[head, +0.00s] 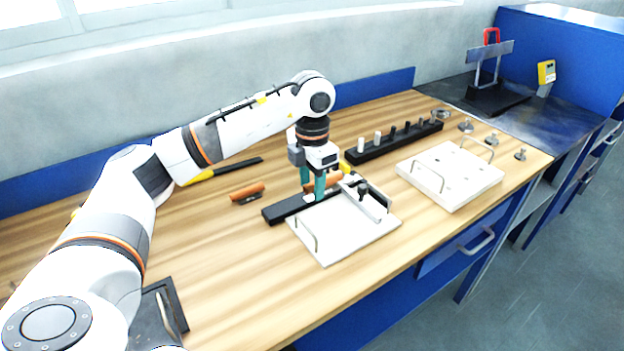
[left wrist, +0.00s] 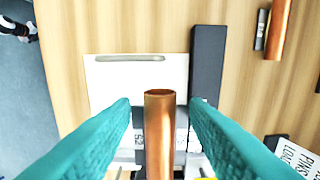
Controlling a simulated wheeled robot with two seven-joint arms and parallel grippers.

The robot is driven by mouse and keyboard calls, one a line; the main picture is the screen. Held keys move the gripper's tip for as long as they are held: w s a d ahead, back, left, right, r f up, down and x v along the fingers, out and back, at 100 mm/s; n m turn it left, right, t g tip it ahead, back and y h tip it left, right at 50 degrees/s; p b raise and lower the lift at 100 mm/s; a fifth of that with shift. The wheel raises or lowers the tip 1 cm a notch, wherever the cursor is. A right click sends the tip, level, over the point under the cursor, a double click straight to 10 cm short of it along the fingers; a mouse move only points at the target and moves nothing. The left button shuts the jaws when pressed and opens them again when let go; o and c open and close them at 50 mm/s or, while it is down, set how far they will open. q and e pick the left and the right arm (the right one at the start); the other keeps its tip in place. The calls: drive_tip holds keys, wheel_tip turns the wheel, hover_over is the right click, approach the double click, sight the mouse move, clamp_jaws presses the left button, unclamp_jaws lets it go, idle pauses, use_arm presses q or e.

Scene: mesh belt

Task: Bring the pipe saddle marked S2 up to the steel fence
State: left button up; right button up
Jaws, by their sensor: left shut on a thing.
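A long dark bar (head: 277,213), apparently the steel fence, runs along the plate's back edge and shows right of the saddle in the wrist view (left wrist: 207,62). Whether saddle and bar touch is hidden.
A metal clamp bar (head: 367,207) stands on the plate's right side. Another copper pipe piece (head: 247,189) lies behind left. A black rack of pegs (head: 395,143) and a second white plate (head: 455,180) stand to the right.

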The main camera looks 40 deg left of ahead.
sight(329, 177)
use_arm(q)
drive_tip(key=shift+f+b, duration=2.85)
drive_tip(key=shift+f, duration=1.5)
drive_tip(key=shift+w+d, duration=0.3)
drive_tip(key=shift+w, duration=0.35)
drive_tip(key=shift+w+d, duration=0.25)
drive_tip(key=shift+w, duration=0.4)
drive_tip(key=shift+w+d, duration=0.3)
drive_tip(key=shift+w, duration=0.35)
drive_tip(key=o, duration=1.3)
wheel_tip(329, 177, up, 11)
drive_tip(key=shift+f, duration=0.1)
drive_tip(key=shift+r, duration=0.65)
